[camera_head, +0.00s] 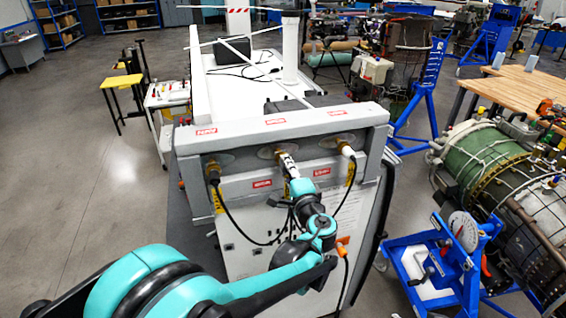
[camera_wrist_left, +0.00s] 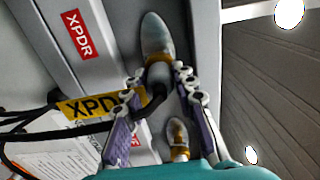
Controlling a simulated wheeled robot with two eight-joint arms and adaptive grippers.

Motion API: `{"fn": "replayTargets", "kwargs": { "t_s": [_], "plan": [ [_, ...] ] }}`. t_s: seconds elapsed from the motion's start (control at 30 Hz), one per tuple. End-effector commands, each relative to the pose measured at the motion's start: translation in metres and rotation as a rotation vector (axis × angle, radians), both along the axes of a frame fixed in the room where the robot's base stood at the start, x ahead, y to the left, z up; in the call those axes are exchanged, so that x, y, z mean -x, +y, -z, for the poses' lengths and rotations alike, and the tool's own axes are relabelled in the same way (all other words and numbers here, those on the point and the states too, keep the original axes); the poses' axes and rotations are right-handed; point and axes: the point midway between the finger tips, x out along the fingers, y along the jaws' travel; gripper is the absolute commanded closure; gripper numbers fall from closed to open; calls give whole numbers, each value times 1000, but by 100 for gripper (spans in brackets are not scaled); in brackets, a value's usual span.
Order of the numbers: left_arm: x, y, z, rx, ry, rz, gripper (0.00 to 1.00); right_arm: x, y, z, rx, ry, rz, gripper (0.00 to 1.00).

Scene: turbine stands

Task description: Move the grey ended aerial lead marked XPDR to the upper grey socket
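My left gripper (camera_head: 288,165) is at the middle of the panel's upper row. In the left wrist view my left gripper (camera_wrist_left: 159,72) has its fingertips against both sides of a grey lead end (camera_wrist_left: 159,76). Its dark cable bends away to the left, beside a yellow tag (camera_wrist_left: 92,106) reading XPD, the rest covered by a finger. A grey oval socket plate (camera_wrist_left: 155,35) lies directly beyond the lead end. I cannot tell whether the end is seated or just in front. A red XPDR label (camera_wrist_left: 77,34) is beside it. My right gripper is not in view.
A black-ended lead (camera_head: 213,175) hangs at the upper left socket, and a pale-ended lead (camera_head: 346,150) at the upper right one. Black cables loop down the panel. An orange piece (camera_head: 343,240) is below right. A blue stand (camera_head: 436,262) is at the right.

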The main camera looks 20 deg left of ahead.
Motion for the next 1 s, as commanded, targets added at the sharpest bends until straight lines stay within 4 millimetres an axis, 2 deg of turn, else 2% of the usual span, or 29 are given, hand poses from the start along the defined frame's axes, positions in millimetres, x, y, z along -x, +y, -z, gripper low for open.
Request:
{"fn": "replayTargets", "kwargs": {
  "t_s": [0.03,0.07,1.0],
  "plan": [
    [0,0,0,0,0,0,94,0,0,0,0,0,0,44],
    [0,0,0,0,0,0,100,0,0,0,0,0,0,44],
    [10,-7,0,0,0,0,100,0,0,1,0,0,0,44]
  ]
}}
